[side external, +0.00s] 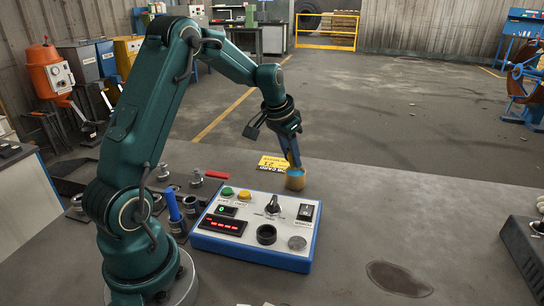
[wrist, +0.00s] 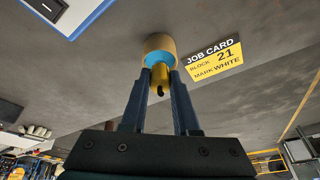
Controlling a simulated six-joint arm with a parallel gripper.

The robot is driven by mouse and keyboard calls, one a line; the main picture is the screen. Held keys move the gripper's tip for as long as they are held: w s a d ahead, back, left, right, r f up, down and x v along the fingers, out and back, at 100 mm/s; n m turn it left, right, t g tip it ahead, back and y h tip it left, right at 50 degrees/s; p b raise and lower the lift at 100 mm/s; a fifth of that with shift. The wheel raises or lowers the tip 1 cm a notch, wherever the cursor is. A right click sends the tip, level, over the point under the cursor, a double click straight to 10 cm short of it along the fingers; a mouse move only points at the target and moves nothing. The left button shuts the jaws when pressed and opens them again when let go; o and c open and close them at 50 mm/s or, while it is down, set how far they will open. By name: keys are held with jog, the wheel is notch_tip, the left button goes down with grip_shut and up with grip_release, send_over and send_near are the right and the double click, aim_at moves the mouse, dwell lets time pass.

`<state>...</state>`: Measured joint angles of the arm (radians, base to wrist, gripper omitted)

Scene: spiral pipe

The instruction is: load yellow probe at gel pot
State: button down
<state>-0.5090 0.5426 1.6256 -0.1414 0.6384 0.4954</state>
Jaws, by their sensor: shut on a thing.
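My gripper (side external: 294,165) points down at the mouth of the gel pot (side external: 295,183), a small tan cup with blue gel on top. In the wrist view my gripper (wrist: 160,72) is shut on the yellow probe (wrist: 160,76), which has a dark end toward the camera. The probe's far end overlaps the blue gel of the pot (wrist: 160,43). I cannot tell how deep the probe is in the gel. The fingers hide the probe in the side view.
A control box (side external: 258,228) with buttons and a knob stands in front of the pot. A blue probe (side external: 173,204) stands upright in a dark holder at left, among metal parts. A yellow job card (wrist: 214,59) lies beside the pot. The bench at right is mostly clear.

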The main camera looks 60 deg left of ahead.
jog(key=shift+f, duration=0.65)
dwell(1.7)
jog(key=shift+r, duration=3.6)
jog(key=shift+w+d, duration=0.1)
jog(key=shift+d, duration=0.1)
jog(key=s+d+r+m, duration=0.2)
jog(key=s+d+r, duration=0.3)
jog(key=d, duration=0.4)
jog(key=s+d+n, duration=0.1)
jog(key=s+d, duration=0.3)
jog(key=s, duration=0.2)
jog(key=shift+s+d+f, duration=0.15)
jog(key=shift+s+f, duration=0.2)
